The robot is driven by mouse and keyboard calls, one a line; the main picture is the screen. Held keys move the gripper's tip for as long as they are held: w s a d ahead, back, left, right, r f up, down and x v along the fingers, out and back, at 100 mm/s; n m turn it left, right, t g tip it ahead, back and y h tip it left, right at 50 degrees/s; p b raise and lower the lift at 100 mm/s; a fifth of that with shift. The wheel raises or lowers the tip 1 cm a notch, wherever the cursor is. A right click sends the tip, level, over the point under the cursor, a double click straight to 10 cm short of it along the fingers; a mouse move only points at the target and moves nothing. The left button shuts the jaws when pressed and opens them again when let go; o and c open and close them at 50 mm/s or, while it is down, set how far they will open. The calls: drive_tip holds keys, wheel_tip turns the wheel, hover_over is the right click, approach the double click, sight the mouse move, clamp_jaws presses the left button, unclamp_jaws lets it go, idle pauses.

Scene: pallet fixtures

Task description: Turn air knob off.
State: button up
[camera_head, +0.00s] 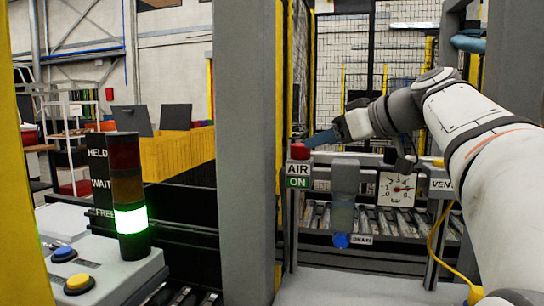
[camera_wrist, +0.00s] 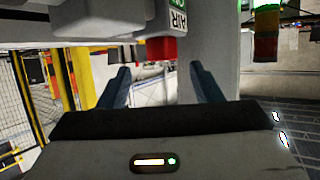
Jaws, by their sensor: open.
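The red air knob (camera_head: 300,151) sits on top of the post with the "AIR ON" sign (camera_head: 298,176) in the head view. My gripper (camera_head: 318,140) is just right of the knob, its blue fingers pointing left toward it. In the wrist view, which shows the scene upside down, the red knob (camera_wrist: 162,48) lies between the lines of my two open fingers (camera_wrist: 160,78), toward the top of the picture. The fingers are apart and nothing is held. I cannot tell whether a finger touches the knob.
A pressure gauge (camera_head: 397,189) and a grey filter unit with a clear bowl (camera_head: 342,214) stand right of the knob. A "VENT" sign (camera_head: 440,184) is farther right. A thick grey post (camera_head: 244,150) rises at the left. A signal tower (camera_head: 130,218) glows green.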

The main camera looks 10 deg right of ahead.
sight(302, 145)
drive_tip(key=x, duration=0.7)
drive_tip(key=shift+a, duration=0.15)
drive_tip(key=shift+s, duration=0.1)
drive_tip(key=shift+c, duration=0.2)
drive_tip(key=c, duration=1)
drive_tip(key=shift+o, duration=0.2)
